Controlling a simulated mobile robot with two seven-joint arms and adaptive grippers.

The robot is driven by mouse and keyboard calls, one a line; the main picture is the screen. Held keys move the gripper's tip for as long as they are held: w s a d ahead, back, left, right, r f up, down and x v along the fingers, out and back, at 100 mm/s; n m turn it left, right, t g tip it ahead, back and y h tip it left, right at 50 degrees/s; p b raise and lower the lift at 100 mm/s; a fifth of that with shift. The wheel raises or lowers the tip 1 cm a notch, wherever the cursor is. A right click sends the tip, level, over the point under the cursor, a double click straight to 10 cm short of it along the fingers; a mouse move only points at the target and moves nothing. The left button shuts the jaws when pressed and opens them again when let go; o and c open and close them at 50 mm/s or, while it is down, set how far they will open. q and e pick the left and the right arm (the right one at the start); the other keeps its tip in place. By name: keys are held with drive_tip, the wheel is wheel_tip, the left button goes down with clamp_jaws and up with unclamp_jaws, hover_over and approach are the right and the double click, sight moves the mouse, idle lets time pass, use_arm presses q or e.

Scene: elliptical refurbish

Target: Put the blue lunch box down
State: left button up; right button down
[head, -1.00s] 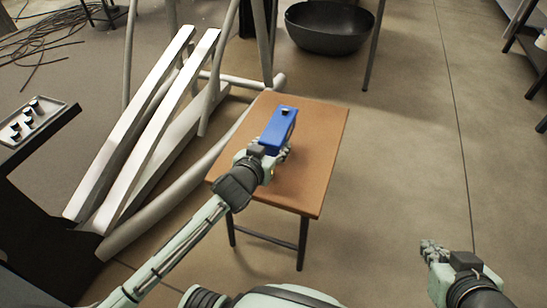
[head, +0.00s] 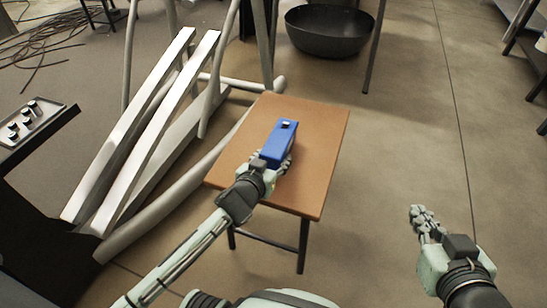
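The blue lunch box (head: 279,141) is over the middle of the small brown wooden table (head: 319,160), with a dark piece at its far end. My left gripper (head: 277,163) is shut on the near end of the lunch box; its fingers are partly hidden by the box and my wrist. The box's underside is hidden, so I cannot tell whether it touches the tabletop. My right gripper (head: 424,222) is apart from the table, over the floor at the lower right, with nothing visible in it. I cannot tell how far its fingers are spread.
White beams (head: 139,130) and curved pipes lean left of the table. A dark round basin (head: 330,40) stands on the floor behind it. A small tray (head: 36,122) with dark-topped items is at the far left. The tabletop around the box is bare.

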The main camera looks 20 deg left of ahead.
use_arm(q)
drive_tip(key=o, duration=0.3)
